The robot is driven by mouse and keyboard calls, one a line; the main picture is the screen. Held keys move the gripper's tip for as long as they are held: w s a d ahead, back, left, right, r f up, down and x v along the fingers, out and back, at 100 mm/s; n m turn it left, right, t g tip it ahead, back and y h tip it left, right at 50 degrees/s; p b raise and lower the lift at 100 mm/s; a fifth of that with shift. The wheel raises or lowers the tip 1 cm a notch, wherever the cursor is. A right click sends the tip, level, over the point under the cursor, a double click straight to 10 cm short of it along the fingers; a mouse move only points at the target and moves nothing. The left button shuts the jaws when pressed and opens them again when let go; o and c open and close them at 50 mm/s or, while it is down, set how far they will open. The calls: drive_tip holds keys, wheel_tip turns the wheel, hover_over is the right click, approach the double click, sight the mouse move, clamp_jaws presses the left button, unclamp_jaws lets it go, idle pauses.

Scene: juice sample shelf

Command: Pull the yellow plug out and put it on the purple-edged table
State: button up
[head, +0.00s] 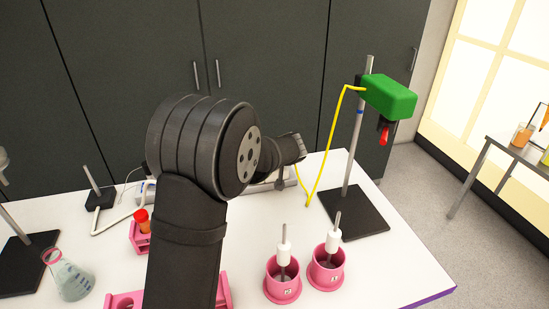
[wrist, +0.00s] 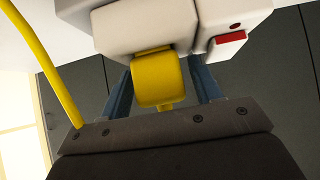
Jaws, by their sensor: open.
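The yellow plug (wrist: 156,82) shows in the wrist view, seated against the white power strip (wrist: 150,22). My gripper (wrist: 162,84) is open, with one blue-grey finger on each side of the plug. I cannot tell whether the fingers touch it. In the head view my arm hides the plug and most of the power strip (head: 287,176). My gripper (head: 300,150) there is a small dark shape at the end of the arm. The purple-edged table (head: 385,260) has a white top, with its purple edge at the front right.
A yellow cable (head: 331,128) runs down from the green device (head: 388,96) on a stand (head: 352,215). Two pink pots (head: 282,283) with white-handled rods stand in front. A flask (head: 70,280) and pink racks (head: 140,240) are left. The front right tabletop is clear.

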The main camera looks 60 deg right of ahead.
drive_tip(key=c, duration=1)
drive_tip(key=shift+c, duration=0.2)
drive_tip(key=shift+r, duration=0.25)
drive_tip(key=shift+r, duration=0.2)
drive_tip(key=shift+r, duration=0.3)
drive_tip(key=shift+r, duration=1.55)
